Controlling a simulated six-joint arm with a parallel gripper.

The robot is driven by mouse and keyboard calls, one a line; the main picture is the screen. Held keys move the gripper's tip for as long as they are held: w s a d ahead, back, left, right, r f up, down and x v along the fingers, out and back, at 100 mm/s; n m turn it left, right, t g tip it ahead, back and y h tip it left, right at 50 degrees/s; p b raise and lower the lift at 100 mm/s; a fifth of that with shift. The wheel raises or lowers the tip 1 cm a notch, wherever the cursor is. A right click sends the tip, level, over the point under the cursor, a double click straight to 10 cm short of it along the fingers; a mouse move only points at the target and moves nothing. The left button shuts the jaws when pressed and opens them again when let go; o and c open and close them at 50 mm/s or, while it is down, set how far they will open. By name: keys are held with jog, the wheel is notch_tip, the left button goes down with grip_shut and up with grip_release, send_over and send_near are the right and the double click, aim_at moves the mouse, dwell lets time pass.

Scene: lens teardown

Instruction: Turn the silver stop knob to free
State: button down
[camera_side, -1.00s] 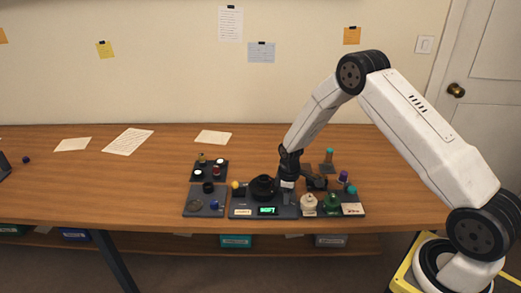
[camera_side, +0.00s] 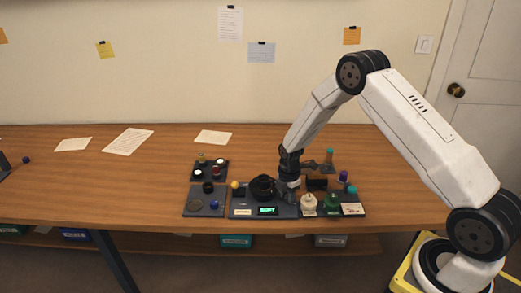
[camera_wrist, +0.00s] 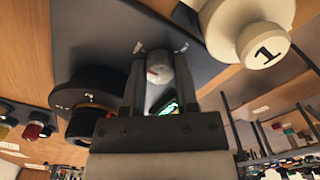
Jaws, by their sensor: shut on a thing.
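The silver stop knob (camera_wrist: 160,68) sits between my two fingers in the wrist view, with a small red mark on its side. My gripper (camera_wrist: 160,50) is shut on it; in the side view my gripper (camera_side: 287,194) is low over the dark base plate (camera_side: 240,212). The black lens (camera_side: 263,186) stands just left of my gripper, and it also shows in the wrist view (camera_wrist: 85,92). A lit green display (camera_side: 267,210) is in front of the lens. My gripper hides the knob in the side view.
A cream bottle marked 1 (camera_wrist: 262,45) stands close to my fingers; it also shows in the side view (camera_side: 309,204). A green bottle (camera_side: 331,202) and a white card (camera_side: 352,209) are further right. Trays with small parts (camera_side: 204,211) lie to the left.

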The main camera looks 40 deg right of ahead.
jog(key=shift+s+n, duration=0.1)
jog(key=shift+n, duration=0.6)
jog(key=shift+c, duration=1.8)
grip_release()
jog(key=shift+m, duration=0.3)
